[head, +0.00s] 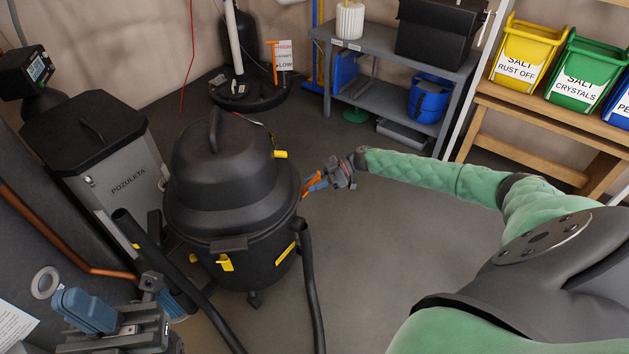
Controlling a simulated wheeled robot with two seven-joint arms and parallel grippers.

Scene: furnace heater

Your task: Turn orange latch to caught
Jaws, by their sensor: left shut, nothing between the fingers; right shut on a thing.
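The orange latch (312,187) is on the right side of the black shop vacuum (215,190), just under its lid edge. It is small in the picture and partly covered by my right gripper (316,184), which is shut on it. I cannot tell whether the latch is caught. My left gripper (84,308), with blue fingers, is at the lower left, in front of the vacuum and apart from it. It is shut and empty.
Black hoses (312,290) hang at the vacuum's front. A grey bin (115,170) marked POZULETA stands at left, with a copper pipe (60,242) before it. A grey shelf (390,92) and coloured salt bins (525,55) are behind. The floor right of the vacuum is clear.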

